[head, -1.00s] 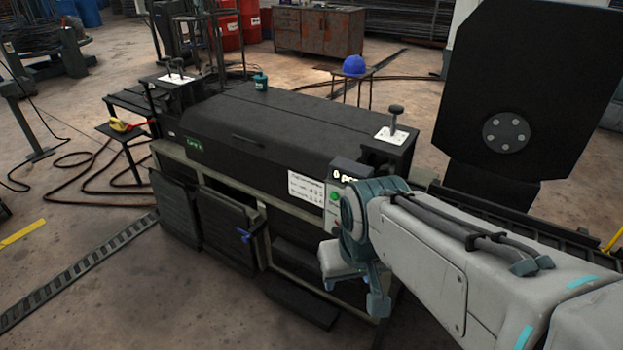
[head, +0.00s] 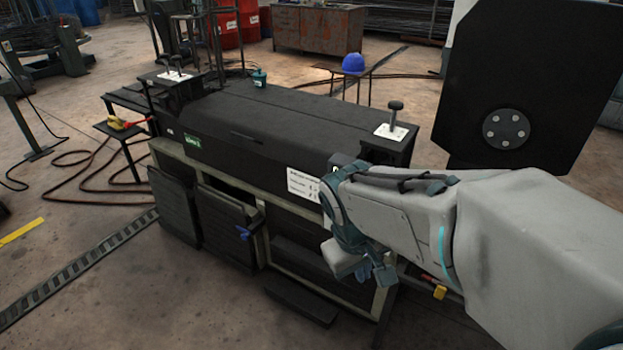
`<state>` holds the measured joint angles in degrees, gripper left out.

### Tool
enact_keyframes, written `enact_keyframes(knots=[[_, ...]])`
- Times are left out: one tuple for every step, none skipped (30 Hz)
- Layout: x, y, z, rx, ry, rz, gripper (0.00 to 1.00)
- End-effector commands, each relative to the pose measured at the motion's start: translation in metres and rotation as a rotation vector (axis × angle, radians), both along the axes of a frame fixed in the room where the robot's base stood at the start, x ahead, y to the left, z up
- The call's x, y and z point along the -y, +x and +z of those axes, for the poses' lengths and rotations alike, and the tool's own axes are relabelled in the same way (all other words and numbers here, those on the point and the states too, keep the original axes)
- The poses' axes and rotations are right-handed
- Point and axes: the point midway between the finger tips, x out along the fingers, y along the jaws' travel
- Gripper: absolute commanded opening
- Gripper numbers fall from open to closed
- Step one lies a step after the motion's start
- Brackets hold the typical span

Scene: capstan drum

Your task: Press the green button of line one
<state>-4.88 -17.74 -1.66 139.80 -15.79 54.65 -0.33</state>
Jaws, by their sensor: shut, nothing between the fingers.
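The long black capstan machine (head: 270,120) stands in the middle of the head view on a pale frame. A small green label (head: 193,142) is on its left front; its lettering is too small to read surely. A white notice (head: 303,186) is on the right front. The button panel just right of the notice is hidden behind my arm; only a dark top corner (head: 341,160) shows, and no green button is visible. My gripper (head: 362,268) is at the machine's right front, largely masked by my wrist. It is shut and empty; contact with the panel cannot be told.
A black upright plate (head: 520,90) stands to the right behind my arm. A stool with a blue helmet (head: 353,64) is behind the machine.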

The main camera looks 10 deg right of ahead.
Motion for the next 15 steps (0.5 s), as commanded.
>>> enact_keyframes(knots=[[0.006, 0.006, -0.01, -0.044, -0.052, 0.048, 0.0], [0.009, 0.01, -0.013, -0.066, -0.083, 0.076, 0.0], [0.014, 0.014, -0.018, -0.096, -0.126, 0.111, 0.0], [0.018, 0.018, -0.021, -0.118, -0.157, 0.138, 0.0], [0.022, 0.022, -0.024, -0.139, -0.189, 0.166, 0.0], [0.026, 0.028, -0.028, -0.168, -0.233, 0.204, 0.0], [0.03, 0.032, -0.03, -0.19, -0.264, 0.233, 0.0], [0.033, 0.037, -0.033, -0.21, -0.297, 0.261, 0.0], [0.037, 0.043, -0.037, -0.237, -0.34, 0.299, 0.0], [0.04, 0.048, -0.039, -0.258, -0.373, 0.327, 0.0], [0.042, 0.053, -0.042, -0.278, -0.406, 0.356, 0.0], [0.046, 0.061, -0.045, -0.304, -0.45, 0.395, 0.0], [0.048, 0.066, -0.048, -0.323, -0.483, 0.424, 0.0], [0.05, 0.072, -0.051, -0.343, -0.517, 0.454, 0.0], [0.052, 0.08, -0.054, -0.368, -0.561, 0.493, 0.0]])
